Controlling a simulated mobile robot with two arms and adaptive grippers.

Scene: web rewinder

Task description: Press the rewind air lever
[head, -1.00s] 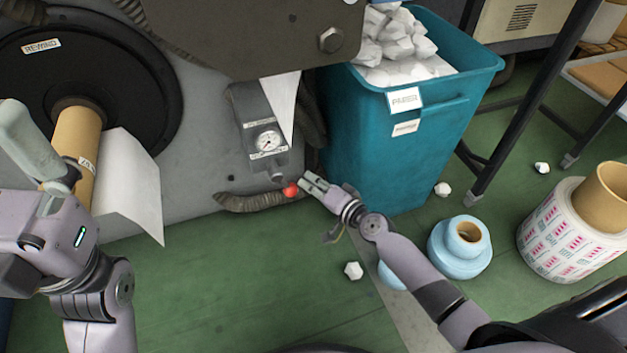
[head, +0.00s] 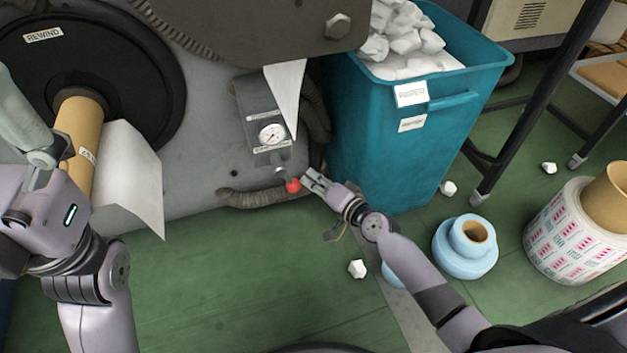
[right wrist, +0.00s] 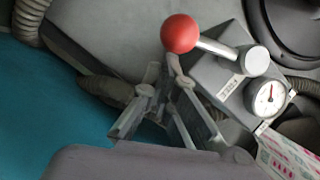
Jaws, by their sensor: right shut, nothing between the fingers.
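The rewind air lever is a short metal rod with a red ball knob (head: 293,185), below a grey box with a round pressure gauge (head: 271,134). In the right wrist view the red knob (right wrist: 180,34) and its rod stick out from the gauge box. My right gripper (head: 308,178) is just right of the knob, its fingers shut and empty. In the right wrist view the fingertips (right wrist: 160,76) are close beside the knob; I cannot tell whether they touch it. My left gripper (head: 40,178) is at the left edge, its fingers unclear.
A teal bin (head: 370,140) of paper scraps stands right behind my right gripper. A corrugated hose (head: 250,197) runs below the lever. The rewind roll core (head: 80,135) with a hanging sheet (head: 130,175) is at left. Blue (head: 465,250) and printed (head: 570,235) rolls stand at right.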

